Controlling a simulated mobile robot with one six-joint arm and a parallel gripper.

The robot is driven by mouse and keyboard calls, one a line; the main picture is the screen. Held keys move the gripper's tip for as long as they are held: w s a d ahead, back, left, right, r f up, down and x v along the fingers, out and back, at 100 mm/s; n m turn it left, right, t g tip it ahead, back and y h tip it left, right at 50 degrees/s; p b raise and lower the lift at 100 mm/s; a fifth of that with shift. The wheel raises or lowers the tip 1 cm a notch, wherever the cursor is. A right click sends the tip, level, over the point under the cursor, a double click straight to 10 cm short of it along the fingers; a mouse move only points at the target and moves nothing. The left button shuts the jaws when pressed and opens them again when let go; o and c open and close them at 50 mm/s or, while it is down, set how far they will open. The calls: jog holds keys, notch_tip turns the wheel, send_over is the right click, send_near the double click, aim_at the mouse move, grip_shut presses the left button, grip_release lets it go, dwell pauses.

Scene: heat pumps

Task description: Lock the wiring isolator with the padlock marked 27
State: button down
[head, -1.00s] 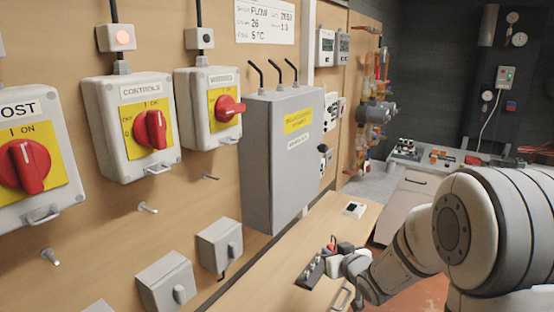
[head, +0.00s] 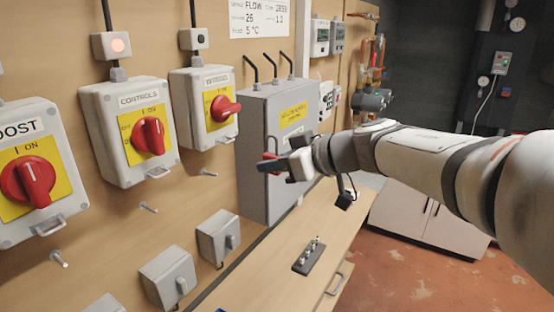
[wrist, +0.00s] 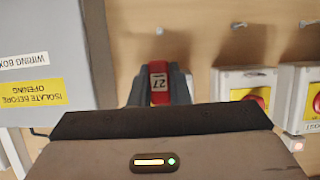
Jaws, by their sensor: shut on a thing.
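My gripper (head: 284,163) is shut on the red padlock (wrist: 158,82), whose pale label reads 27 upside down in the wrist view. In the head view only a bit of the red padlock (head: 269,156) shows at the fingertips, in front of the grey wiring box. The wiring isolator (head: 197,125) is a white box on the wall, left of my gripper and apart from it. Its red knob (head: 223,108) lies nearly sideways on a yellow plate, with a metal loop at the box's lower edge. It also shows in the wrist view (wrist: 240,78).
The grey wiring box (head: 255,190) juts from the wall behind my gripper. The controls isolator (head: 105,140) and another isolator (head: 20,225) are further left. Bare pegs (head: 148,208) stick out below. A dark rack (head: 301,267) with small pegs lies on the bench (head: 255,285).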

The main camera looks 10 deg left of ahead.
jog(key=w+a, duration=0.3)
jog(key=a, duration=0.4)
jog(key=shift+a, duration=0.15)
dwell(0.3)
jog(key=shift+d+p, duration=0.2)
jog(key=shift+p, duration=0.5)
jog(key=shift+a+p, duration=0.3)
jog(key=shift+p, duration=0.45)
dwell(1.2)
jog(key=shift+w+a, duration=0.3)
jog(key=shift+a, duration=0.25)
jog(key=shift+w+a, duration=0.25)
jog(key=shift+a, duration=0.25)
dwell(1.7)
jog(key=shift+f+b, duration=0.35)
jog(key=shift+f, duration=0.55)
dwell(0.6)
